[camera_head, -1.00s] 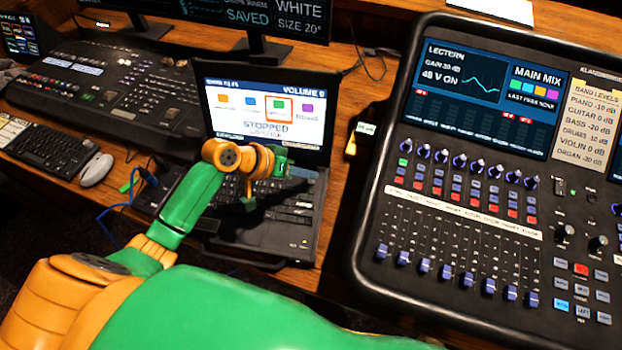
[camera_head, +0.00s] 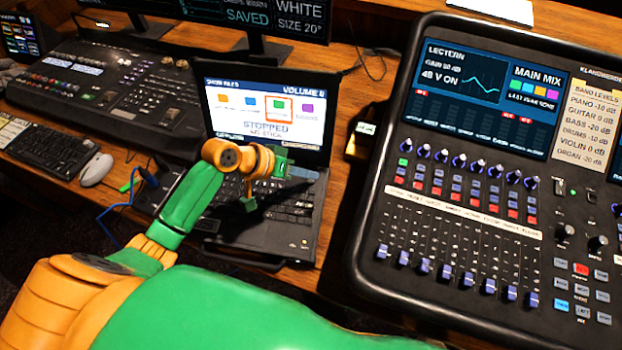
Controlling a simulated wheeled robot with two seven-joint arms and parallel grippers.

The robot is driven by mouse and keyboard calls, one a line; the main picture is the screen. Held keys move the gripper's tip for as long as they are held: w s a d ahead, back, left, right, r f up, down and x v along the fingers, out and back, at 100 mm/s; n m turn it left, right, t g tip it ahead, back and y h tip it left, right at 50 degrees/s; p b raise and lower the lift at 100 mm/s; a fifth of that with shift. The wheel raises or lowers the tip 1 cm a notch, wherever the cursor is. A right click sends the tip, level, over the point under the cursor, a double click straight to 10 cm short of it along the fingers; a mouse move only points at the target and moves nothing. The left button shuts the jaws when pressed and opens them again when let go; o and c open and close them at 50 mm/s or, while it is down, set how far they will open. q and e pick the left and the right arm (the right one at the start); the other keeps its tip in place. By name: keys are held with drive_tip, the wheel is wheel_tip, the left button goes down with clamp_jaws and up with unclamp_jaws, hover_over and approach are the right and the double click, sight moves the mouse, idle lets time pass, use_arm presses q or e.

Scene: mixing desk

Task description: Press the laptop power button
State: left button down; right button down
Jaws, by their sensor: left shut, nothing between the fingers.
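The open laptop (camera_head: 309,215) stands in the middle of the desk. Its lit screen (camera_head: 265,115) reads "STOPPED" and "NO STICK". My left gripper (camera_head: 249,204) is over the left part of the laptop's keyboard, pointing down, shut and empty. I cannot tell whether its tips touch the keys. My left arm hides the laptop's left side and part of the keyboard. I cannot make out the power button. My right gripper is not in view.
A large mixing console (camera_head: 460,235) stands close on the right. A lighting desk (camera_head: 110,85), a keyboard (camera_head: 52,148) and a white mouse (camera_head: 97,169) are on the left. A blue cable (camera_head: 112,212) runs beside the laptop. A small yellow-and-black item (camera_head: 360,140) lies between laptop and console.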

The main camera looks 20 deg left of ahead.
use_arm(q)
drive_tip(key=shift+f, duration=0.1)
drive_tip(key=shift+f, duration=0.35)
drive_tip(key=shift+f, duration=0.3)
idle(0.5)
drive_tip(key=shift+r+p, duration=0.7)
drive_tip(key=shift+r, duration=0.05)
wheel_tip(320, 180, up, 5)
drive_tip(key=p, duration=0.5)
drive_tip(key=shift+r+p, duration=0.15)
drive_tip(key=shift+p, duration=0.2)
